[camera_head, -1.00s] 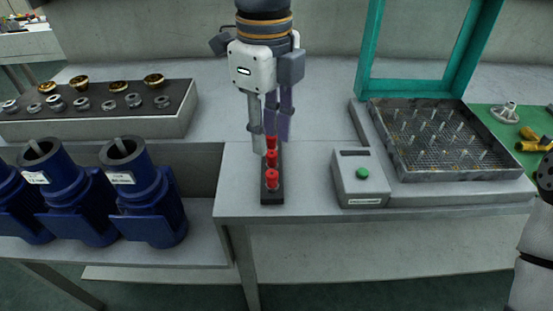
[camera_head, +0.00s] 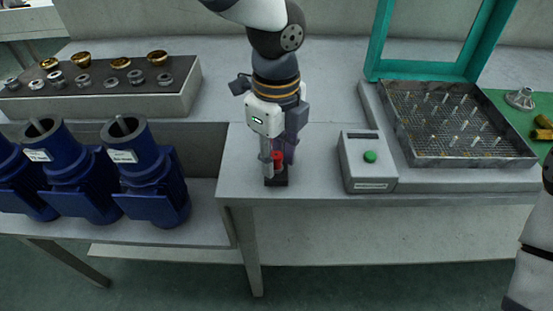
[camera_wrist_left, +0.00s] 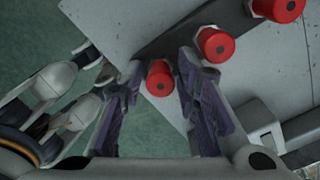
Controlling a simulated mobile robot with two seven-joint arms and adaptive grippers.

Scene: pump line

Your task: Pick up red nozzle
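Red nozzles stand in a row on a narrow dark rack (camera_head: 276,182) near the front edge of the grey table. In the head view one red nozzle (camera_head: 278,156) shows between my left gripper's fingers; the others are hidden behind the gripper. The left wrist view shows three: the end nozzle (camera_wrist_left: 160,78), a middle nozzle (camera_wrist_left: 214,43) and a far one (camera_wrist_left: 278,8). My left gripper (camera_head: 278,163) points down over the rack, open. Its fingers stand on either side of the end nozzle, with gaps visible. My right gripper is out of view.
A grey box with a green button (camera_head: 370,156) stands just right of the rack. Beyond it is a metal basket with pins (camera_head: 450,160) under a teal frame (camera_head: 425,70). Blue pump motors (camera_head: 145,180) stand at left, below a grey block (camera_head: 110,100) bearing rings and brass parts.

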